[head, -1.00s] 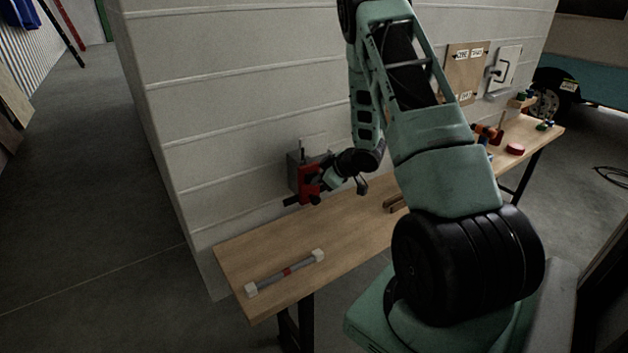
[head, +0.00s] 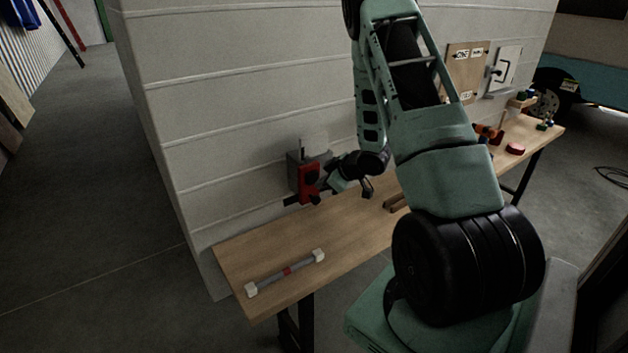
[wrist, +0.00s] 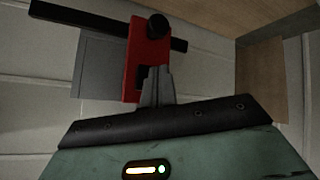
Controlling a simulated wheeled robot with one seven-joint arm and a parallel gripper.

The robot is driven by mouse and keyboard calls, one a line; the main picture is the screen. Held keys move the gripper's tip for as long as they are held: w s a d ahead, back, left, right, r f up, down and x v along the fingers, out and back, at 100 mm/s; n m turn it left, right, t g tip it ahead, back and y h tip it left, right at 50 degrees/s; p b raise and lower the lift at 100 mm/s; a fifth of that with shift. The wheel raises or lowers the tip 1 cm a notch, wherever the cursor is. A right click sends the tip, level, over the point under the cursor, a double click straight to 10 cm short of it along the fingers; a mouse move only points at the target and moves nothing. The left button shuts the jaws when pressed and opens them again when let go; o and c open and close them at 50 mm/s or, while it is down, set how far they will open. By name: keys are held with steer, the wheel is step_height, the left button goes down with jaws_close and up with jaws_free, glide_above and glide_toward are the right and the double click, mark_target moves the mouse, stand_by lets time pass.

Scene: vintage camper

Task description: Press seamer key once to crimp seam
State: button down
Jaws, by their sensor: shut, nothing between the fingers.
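The seamer is a grey box (head: 296,172) on the white panelled wall above the bench. It carries a red plate (head: 309,184) with a dark round knob and a black bar. In the wrist view the red plate (wrist: 147,50) stands in front of the grey box (wrist: 98,68), with the black knob (wrist: 158,26) near its top and the black bar behind. My gripper (wrist: 155,72) is shut and empty, its fingertips over the lower part of the red plate. Whether they touch it I cannot tell. In the head view my gripper (head: 329,182) is just right of the red plate.
The wooden bench (head: 345,225) runs along the wall. A grey rod with white ends and a red band (head: 286,271) lies at its near left. A wooden piece (head: 393,203) lies mid-bench. A red disc (head: 515,149) and small items sit farther right.

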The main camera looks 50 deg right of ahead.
steer(key=shift+s, duration=0.1)
steer(key=s, duration=0.2)
steer(key=s+a, duration=0.1)
steer(key=s, duration=0.1)
steer(key=shift+s+a+b, duration=0.1)
steer(key=shift+s+b, duration=0.2)
steer(key=shift+s, duration=0.05)
stand_by(0.7)
steer(key=w+a+r+g, duration=0.1)
steer(key=w+a+r, duration=0.2)
steer(key=a, duration=0.3)
steer(key=w+a+r+g, duration=0.1)
steer(key=w+a+r, duration=0.2)
steer(key=a, duration=0.4)
steer(key=s+a+r+g, duration=0.1)
steer(key=s+a+r, duration=0.1)
steer(key=a, duration=0.6)
steer(key=s+a+r+g, duration=0.1)
steer(key=s+a+r, duration=0.15)
steer(key=a, duration=0.55)
steer(key=s+a+r+n+g, duration=0.1)
steer(key=s+a+r+g, duration=0.1)
steer(key=s+a, duration=0.5)
steer(key=s+a+r+n+g, duration=0.2)
steer(key=s+a, duration=0.6)
steer(key=s, duration=0.7)
step_height(320, 180, up, 2)
steer(key=shift+s+r+g, duration=0.1)
steer(key=shift+s+g, duration=0.1)
steer(key=shift+g, duration=0.5)
